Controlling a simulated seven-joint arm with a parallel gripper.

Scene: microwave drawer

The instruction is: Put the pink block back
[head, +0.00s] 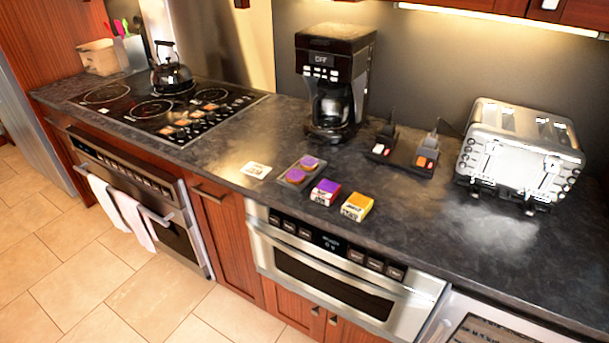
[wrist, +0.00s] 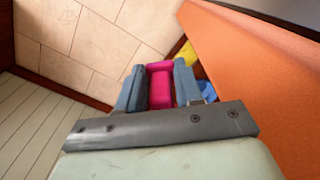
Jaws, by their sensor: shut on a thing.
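My gripper (wrist: 159,68) shows only in the wrist view. Its two blue-grey fingers are shut on the pink block (wrist: 160,90), one on each side. The block's near end and top face show between the fingers; its far end is partly out of sight. Neither my gripper nor the pink block shows in the head view. I cannot tell from the frames which part of the room the gripper is over.
An orange panel (wrist: 255,75) rises close on the right of the gripper. A yellow thing (wrist: 188,54) and a blue thing (wrist: 207,90) lie beside the block. The head view shows the microwave drawer (head: 330,285) shut under the counter (head: 400,215), with small boxes and a toaster (head: 520,150) above.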

